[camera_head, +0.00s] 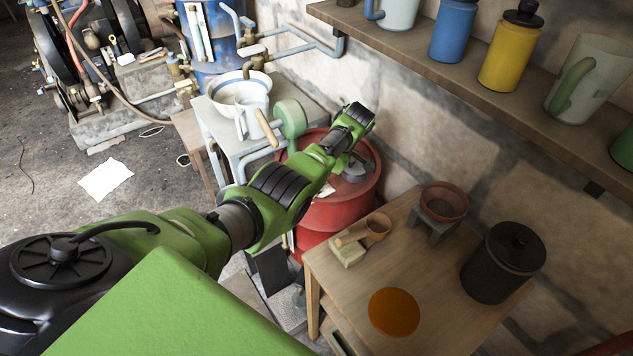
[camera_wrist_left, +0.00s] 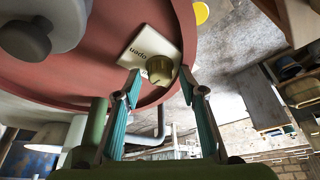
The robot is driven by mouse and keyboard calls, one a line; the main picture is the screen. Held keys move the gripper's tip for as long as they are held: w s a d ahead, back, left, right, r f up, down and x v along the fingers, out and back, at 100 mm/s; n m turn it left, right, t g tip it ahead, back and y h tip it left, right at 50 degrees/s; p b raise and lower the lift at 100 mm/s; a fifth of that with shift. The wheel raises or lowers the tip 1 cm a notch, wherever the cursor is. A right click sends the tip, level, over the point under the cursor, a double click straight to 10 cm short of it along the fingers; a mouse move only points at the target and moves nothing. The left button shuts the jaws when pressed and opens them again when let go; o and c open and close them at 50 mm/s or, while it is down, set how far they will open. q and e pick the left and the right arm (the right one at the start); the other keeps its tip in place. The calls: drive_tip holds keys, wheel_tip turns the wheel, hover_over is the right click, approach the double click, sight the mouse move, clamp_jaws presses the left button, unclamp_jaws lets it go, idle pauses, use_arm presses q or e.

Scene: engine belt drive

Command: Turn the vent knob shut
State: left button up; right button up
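The vent knob (camera_wrist_left: 160,69) is a small brass-coloured cylinder near the rim of the red drum (camera_wrist_left: 90,70) in the left wrist view. A pale label plate (camera_wrist_left: 140,47) beside it bears lettering, including what looks like "open". My left gripper (camera_wrist_left: 162,76) is open, with one teal-padded finger to each side of the knob in the picture. I cannot tell whether either finger touches it. In the head view my left arm reaches over the red drum (camera_head: 335,214), and the arm hides the knob and fingertips. My right gripper is not in view.
A grey cap (camera_wrist_left: 25,38) stands on the drum lid. A wooden table (camera_head: 345,285) with a dark canister (camera_head: 503,262) and a red bowl (camera_head: 443,201) stands to the right. A white bowl and jug (camera_head: 252,115) stand behind left. A shelf (camera_head: 480,95) runs along the wall.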

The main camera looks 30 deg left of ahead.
use_arm(q)
drive_tip(key=shift+d, duration=0.1)
drive_tip(key=v, duration=1.2)
drive_tip(key=shift+f, duration=0.1)
